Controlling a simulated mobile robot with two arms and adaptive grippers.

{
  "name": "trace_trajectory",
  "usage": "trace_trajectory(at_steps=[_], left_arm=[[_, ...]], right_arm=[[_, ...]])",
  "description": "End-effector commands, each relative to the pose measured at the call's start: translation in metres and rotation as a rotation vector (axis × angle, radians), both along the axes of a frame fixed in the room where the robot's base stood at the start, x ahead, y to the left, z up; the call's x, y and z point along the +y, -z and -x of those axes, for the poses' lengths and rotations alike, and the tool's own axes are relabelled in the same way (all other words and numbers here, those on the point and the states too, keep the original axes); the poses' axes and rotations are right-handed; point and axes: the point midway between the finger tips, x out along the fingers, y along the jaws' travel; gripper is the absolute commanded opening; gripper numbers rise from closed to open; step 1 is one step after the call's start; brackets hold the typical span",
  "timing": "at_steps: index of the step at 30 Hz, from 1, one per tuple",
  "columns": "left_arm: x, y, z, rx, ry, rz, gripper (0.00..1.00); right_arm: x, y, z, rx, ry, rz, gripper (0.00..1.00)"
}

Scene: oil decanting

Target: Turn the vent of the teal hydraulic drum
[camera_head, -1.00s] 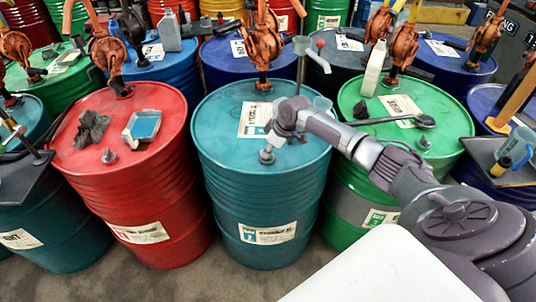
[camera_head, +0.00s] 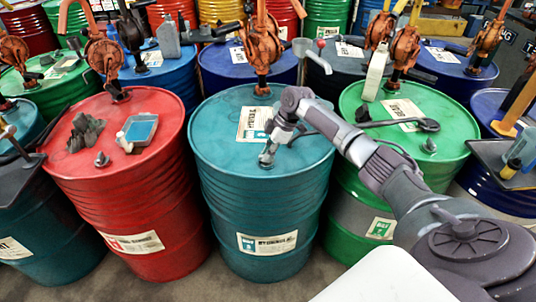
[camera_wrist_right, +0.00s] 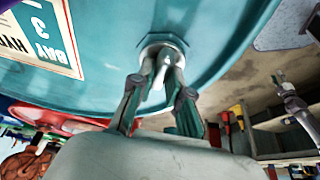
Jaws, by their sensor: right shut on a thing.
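The teal hydraulic drum (camera_head: 262,215) stands upright in the middle of the head view, with a white label (camera_head: 253,124) on its lid. Its metal vent (camera_wrist_right: 162,62) sits near the lid's edge and shows between the fingers in the right wrist view. My right gripper (camera_head: 266,158) reaches down to the vent from above, with my arm coming in from the right. In the right wrist view its two fingers (camera_wrist_right: 161,75) stand on either side of the vent's handle and are shut on it. My left gripper is not in view.
A green drum (camera_head: 440,140) stands close on the right. An orange hand pump (camera_head: 262,45) rises at the teal drum's back edge.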

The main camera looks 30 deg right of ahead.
Motion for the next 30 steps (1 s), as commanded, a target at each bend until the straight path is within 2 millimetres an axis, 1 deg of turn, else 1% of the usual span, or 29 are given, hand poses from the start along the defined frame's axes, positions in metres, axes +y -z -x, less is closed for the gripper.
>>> trace_trajectory(at_steps=[9, 10, 14, 24, 26, 29, 30], left_arm=[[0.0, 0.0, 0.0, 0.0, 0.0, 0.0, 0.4], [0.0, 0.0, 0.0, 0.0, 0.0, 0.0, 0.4], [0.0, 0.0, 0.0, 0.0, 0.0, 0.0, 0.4], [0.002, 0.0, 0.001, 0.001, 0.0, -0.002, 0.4], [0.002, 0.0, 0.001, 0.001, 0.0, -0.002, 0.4], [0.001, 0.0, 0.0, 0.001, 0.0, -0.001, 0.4], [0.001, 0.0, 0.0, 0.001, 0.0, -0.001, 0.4]], right_arm=[[0.0, 0.0, 0.0, -0.002, -0.003, 0.002, 0.0], [0.0, 0.0, 0.0, -0.002, -0.003, 0.002, 0.2], [0.0, 0.0, 0.0, -0.001, -0.002, 0.002, 0.41], [-0.001, -0.002, 0.0, -0.001, -0.001, 0.002, 0.42], [-0.003, -0.007, 0.001, -0.003, -0.001, 0.002, 0.42], [-0.008, -0.02, 0.003, -0.004, -0.001, 0.003, 0.42], [-0.011, -0.028, 0.005, -0.004, -0.001, 0.004, 0.42]])
